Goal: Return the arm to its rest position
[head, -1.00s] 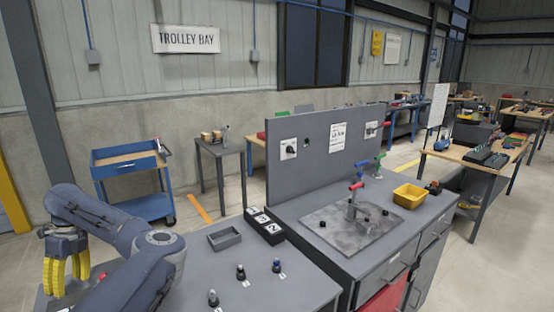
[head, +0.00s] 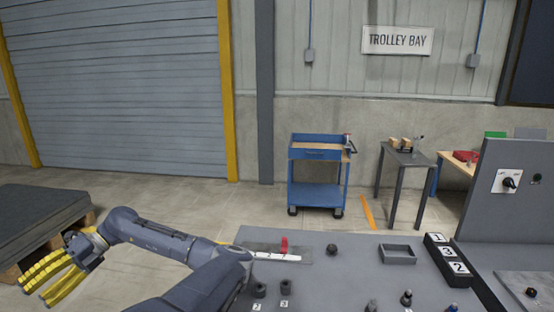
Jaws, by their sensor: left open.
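My left arm reaches in from the bottom of the head view and stretches out to the left. Its gripper (head: 35,290), with yellow ribbed fingers, is open and empty, beyond the left end of the grey bench (head: 345,262). The fingers point left and slightly down, apart from the bench and its parts. My right gripper is not in view.
A pallet with a dark stack (head: 40,220) stands on the floor behind the gripper. The bench holds a grey tray (head: 397,254), a numbered block (head: 446,258) and several small dark parts. A blue trolley (head: 318,170) stands beyond.

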